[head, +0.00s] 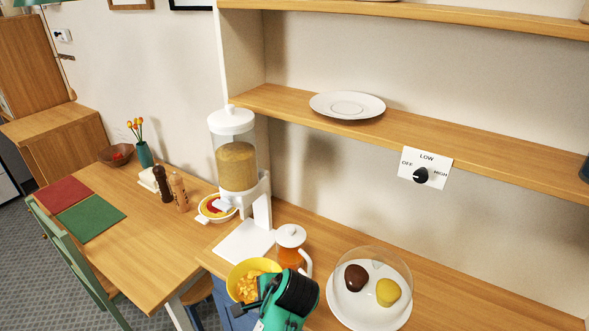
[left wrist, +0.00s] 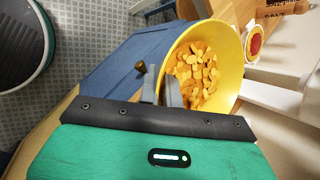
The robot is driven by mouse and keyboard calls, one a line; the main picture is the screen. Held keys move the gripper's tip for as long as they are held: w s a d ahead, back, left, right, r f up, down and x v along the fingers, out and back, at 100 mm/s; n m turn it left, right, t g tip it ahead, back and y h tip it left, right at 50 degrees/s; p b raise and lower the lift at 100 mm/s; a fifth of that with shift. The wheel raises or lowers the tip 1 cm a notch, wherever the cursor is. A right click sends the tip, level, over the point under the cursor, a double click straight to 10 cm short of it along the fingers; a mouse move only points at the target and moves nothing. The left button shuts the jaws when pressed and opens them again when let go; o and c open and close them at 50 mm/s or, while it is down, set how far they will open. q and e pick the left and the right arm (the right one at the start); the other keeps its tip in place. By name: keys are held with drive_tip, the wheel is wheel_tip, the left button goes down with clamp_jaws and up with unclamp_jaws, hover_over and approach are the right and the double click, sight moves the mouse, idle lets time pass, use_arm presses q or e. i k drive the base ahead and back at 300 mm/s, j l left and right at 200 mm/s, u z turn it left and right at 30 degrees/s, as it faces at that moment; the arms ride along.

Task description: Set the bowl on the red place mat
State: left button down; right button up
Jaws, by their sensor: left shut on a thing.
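The yellow bowl (head: 237,273), filled with orange-brown flakes, is at the front edge of the wooden counter. It fills the upper middle of the left wrist view (left wrist: 230,50). My left gripper (head: 257,306) is shut on its near rim; the fingers (left wrist: 162,92) show at the rim in the wrist view. I cannot tell whether the bowl touches the counter. The red place mat (head: 62,194) lies bare on the wooden table at the far left, well away from the bowl. My right gripper is not in view.
A green place mat (head: 92,217) lies beside the red one. A cereal dispenser (head: 237,165), an orange jug (head: 291,247) and a domed plate (head: 369,300) stand on the counter. Two mills (head: 179,192), a vase (head: 145,154) and a brown bowl (head: 116,155) stand on the table. A green chair (head: 75,262) is in front.

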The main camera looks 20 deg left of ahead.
sight(65, 195)
drive_tip(key=j, duration=0.7)
drive_tip(key=k+j+z, duration=0.1)
drive_tip(key=j, duration=0.65)
drive_tip(key=k+j, duration=0.1)
drive_tip(key=j, duration=0.6)
drive_tip(key=j+z, duration=0.1)
drive_tip(key=j, duration=1)
drive_tip(key=k+j+z, duration=0.1)
drive_tip(key=j, duration=0.95)
drive_tip(key=j+z, duration=0.1)
drive_tip(key=j, duration=1.55)
